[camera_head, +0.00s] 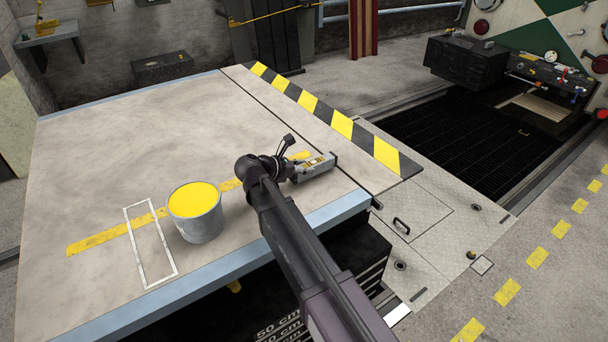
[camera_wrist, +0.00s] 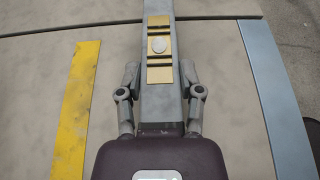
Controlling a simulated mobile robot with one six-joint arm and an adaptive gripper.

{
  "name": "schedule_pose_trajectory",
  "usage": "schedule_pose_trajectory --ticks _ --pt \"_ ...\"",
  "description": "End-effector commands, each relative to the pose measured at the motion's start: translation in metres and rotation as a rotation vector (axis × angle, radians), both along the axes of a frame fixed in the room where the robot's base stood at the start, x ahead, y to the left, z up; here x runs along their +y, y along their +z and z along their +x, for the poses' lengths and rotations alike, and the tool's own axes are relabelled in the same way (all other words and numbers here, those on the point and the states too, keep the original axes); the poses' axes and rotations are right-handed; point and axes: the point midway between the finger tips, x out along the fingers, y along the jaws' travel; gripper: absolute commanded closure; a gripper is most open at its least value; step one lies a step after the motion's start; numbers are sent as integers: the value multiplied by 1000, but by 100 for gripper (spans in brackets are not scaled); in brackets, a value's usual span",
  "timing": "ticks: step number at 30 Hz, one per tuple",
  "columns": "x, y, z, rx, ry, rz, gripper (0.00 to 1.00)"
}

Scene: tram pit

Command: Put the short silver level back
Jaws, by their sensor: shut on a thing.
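The short silver level (camera_head: 317,167) is at the right part of the large table, near its front-right corner. In the wrist view the level (camera_wrist: 158,110) is a silver bar with a gold-coloured middle and a round pale spot, running away from me. My gripper (camera_head: 293,168) has one finger on each side of the bar and is shut on it; the fingers also show in the wrist view (camera_wrist: 160,80). I cannot tell whether the level touches the table or hangs just above it. A white outlined rectangle (camera_head: 134,243) is marked on the table at left and is empty.
A grey bucket (camera_head: 204,229) with yellow contents stands between the white outline and my arm. A yellow stripe (camera_head: 95,243) crosses the pale table (camera_head: 110,140). A black-and-yellow edge strip (camera_head: 341,124) and an open dark pit (camera_head: 470,140) lie to the right.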

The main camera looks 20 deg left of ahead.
Motion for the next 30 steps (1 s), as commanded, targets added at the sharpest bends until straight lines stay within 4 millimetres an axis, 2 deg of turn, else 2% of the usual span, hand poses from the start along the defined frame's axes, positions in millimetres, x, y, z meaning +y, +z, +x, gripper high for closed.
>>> schedule_pose_trajectory --ticks 1,4,21,22,24,25,30 --pt "0 -8 0 -1 0 -1 100" --pt "0 -13 0 -1 0 -1 100" --pt "0 -17 0 -1 0 -1 100" --pt "0 -17 0 0 0 0 49" --pt "0 -16 0 0 0 0 28" --pt "0 -16 0 0 0 0 19" --pt "0 -16 0 0 0 0 18"
